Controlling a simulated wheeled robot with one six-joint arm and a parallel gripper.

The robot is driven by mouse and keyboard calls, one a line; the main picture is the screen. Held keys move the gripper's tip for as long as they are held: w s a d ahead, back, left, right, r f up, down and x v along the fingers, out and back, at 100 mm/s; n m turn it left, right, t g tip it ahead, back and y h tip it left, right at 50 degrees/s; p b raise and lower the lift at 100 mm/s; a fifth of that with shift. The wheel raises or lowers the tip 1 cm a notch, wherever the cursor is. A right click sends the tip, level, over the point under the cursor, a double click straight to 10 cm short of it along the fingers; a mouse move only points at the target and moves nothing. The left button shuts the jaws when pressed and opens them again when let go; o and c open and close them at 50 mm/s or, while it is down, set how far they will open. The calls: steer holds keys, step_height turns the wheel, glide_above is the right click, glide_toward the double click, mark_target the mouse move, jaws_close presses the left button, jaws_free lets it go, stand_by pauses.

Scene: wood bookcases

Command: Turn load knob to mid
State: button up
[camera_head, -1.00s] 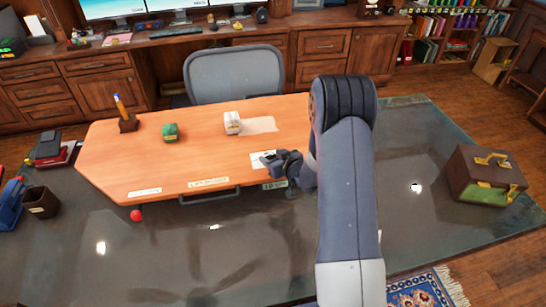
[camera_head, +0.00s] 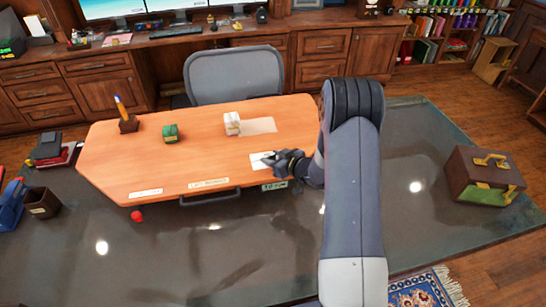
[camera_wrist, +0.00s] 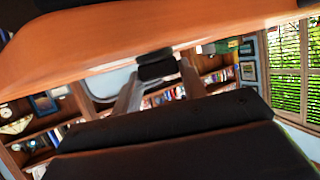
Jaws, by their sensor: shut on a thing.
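My gripper (camera_head: 270,160) is at the front right part of the orange wooden board (camera_head: 210,145), beside a white label. In the wrist view my gripper (camera_wrist: 158,82) has its two grey fingers on either side of a small black block-like piece (camera_wrist: 157,66), which I take to be the knob. The fingers are shut on it. The board's orange edge (camera_wrist: 140,45) runs across the wrist view just above the fingers. In the head view the knob is hidden by or merges with the dark gripper, and its pointing direction cannot be told.
A brown case (camera_head: 487,178) stands right on the dark glossy table (camera_head: 420,220).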

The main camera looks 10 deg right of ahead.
steer(key=n+g+y, duration=0.1)
steer(key=n+y+p, duration=0.1)
steer(key=n+g+y, duration=0.1)
steer(key=shift+w+d+n+g+y, duration=0.25)
steer(key=shift+d+n+g+y, duration=0.05)
steer(key=shift+n+y, duration=0.1)
steer(key=n+g+y, duration=0.1)
steer(key=n+g, duration=0.1)
steer(key=g, duration=0.1)
steer(key=shift+w+f+n+y, duration=0.1)
steer(key=shift+w+n+y, duration=0.05)
steer(key=shift+n+y, duration=0.2)
steer(key=n+g+b, duration=0.1)
steer(key=n+g+y+b, duration=0.1)
steer(key=n+g, duration=0.1)
steer(key=shift+w+d+f+b, duration=0.1)
steer(key=shift+w+b, duration=0.1)
steer(key=shift+b, duration=0.1)
steer(key=shift+w+n+g+y+b, duration=0.1)
steer(key=shift+n+g+y+b, duration=0.15)
steer(key=shift+n+g+b, duration=0.9)
steer(key=shift+r+g, duration=0.25)
steer(key=shift+g, duration=0.2)
steer(key=o, duration=1)
